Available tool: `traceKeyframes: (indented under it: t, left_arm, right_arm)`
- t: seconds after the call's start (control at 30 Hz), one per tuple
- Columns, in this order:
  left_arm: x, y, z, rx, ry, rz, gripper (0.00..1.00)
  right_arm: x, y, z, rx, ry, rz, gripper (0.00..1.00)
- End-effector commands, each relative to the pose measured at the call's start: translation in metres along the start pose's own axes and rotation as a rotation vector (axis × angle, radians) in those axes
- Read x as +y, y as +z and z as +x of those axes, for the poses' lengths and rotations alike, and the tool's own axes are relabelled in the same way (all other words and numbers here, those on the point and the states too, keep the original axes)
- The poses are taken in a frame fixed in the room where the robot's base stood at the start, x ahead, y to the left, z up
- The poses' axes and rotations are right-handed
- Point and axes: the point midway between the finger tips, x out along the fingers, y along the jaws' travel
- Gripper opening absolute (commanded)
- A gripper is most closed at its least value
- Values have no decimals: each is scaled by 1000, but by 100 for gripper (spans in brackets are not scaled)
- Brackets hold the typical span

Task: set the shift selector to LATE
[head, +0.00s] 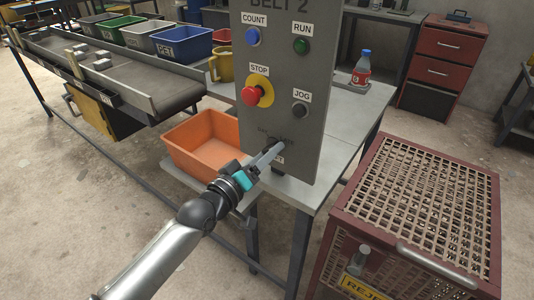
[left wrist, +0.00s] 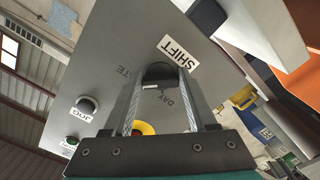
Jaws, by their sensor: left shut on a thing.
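The grey control panel (head: 285,85) stands upright on a table, with its shift selector low on the face. In the left wrist view the selector is a dark round knob (left wrist: 160,73) beside the SHIFT label (left wrist: 178,55). The word DAY (left wrist: 169,98) and part of the word LATE (left wrist: 122,71) show near it. A small white mark shows on the knob; I cannot tell surely which word it points to. My left gripper (head: 274,151) reaches the panel and is shut on the knob, one finger on each side. My right gripper is out of view.
Above the selector are the red STOP button (head: 251,96), JOG button (head: 299,109), blue COUNT button (head: 252,37) and green RUN button (head: 301,46). An orange bin (head: 185,150) sits left of the panel. A bottle (head: 362,70) stands behind right. A red mesh cage (head: 420,190) is at right.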

Motion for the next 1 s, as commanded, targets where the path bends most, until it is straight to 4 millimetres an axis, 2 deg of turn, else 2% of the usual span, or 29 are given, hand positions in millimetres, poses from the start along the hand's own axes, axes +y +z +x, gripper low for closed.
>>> traceKeyframes:
  t: [0.23, 0.27, 0.5, 0.83, 1.0]
  left_arm:
    - [-1, 0, 0, 0, -2, 8, 2]
    - [-1, 0, 0, 0, -2, 8, 60]
    - [0, 0, 0, 0, -1, 5, 87]
    - [0, 0, -3, 0, -2, 3, 88]
    - [0, -1, -23, -2, -3, 3, 88]
  right_arm:
    - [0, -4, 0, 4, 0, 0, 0]
    - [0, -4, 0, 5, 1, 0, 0]
    - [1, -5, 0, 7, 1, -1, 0]
    - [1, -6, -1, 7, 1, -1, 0]
    - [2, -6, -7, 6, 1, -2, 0]
